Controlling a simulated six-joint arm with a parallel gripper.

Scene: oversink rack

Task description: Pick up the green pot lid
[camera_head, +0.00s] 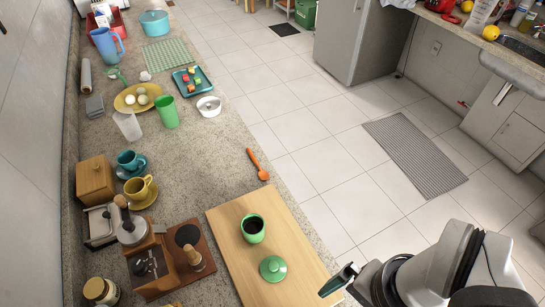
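The green pot lid (272,268) lies on a light wooden board (232,252) near the front of the counter, with its round knob facing up. Just behind it on the same board stands a green pot (253,228), open at the top with a dark inside. My gripper (338,280) is at the lower right, to the right of the lid and apart from it, by the board's right edge. Only a narrow dark and green part of its end shows, so its opening cannot be made out. No object shows in it.
A coffee grinder (150,265) and a tamper stand left of the board. An orange spoon (258,165) lies behind the board at the counter's edge. A yellow cup (140,190) and a teal cup (131,161) stand further left.

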